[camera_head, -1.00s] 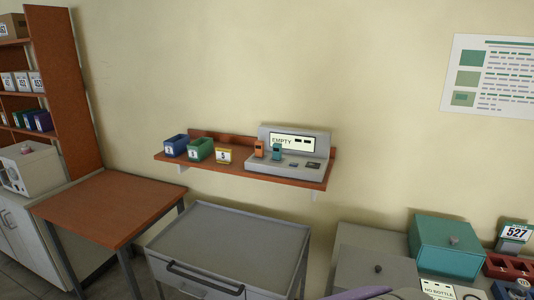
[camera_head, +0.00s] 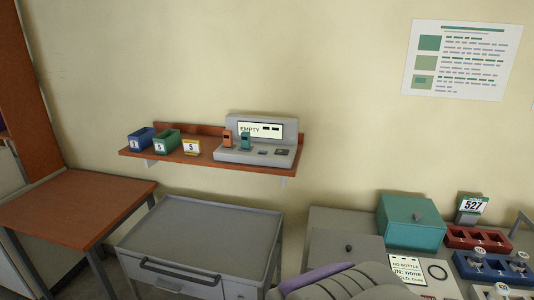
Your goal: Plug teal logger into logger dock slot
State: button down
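The teal logger (camera_head: 245,141) stands upright in the grey logger dock (camera_head: 228,154) on the wall shelf. An orange logger (camera_head: 227,138) stands just left of it. To the right, the dock's top has dark, flat slot-like areas (camera_head: 263,152), too small to make out clearly. The screen (camera_head: 260,129) behind them reads "EMPTY" with two dark marks beside it. My gripper is not in view; a grey ribbed part with a purple edge at the bottom seems to be my own arm or body.
A bare grey cart (camera_head: 200,228) stands below. A teal box (camera_head: 411,222) and red rack (camera_head: 478,238) are at right. A wooden table (camera_head: 75,205) is at left.

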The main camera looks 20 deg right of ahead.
aim_at(245, 136)
jog(key=i+j+z, duration=0.4)
jog(key=i+j, duration=0.25)
jog(key=i+j+z, duration=0.4)
jog(key=i+j, duration=0.35)
jog(key=j, duration=0.15)
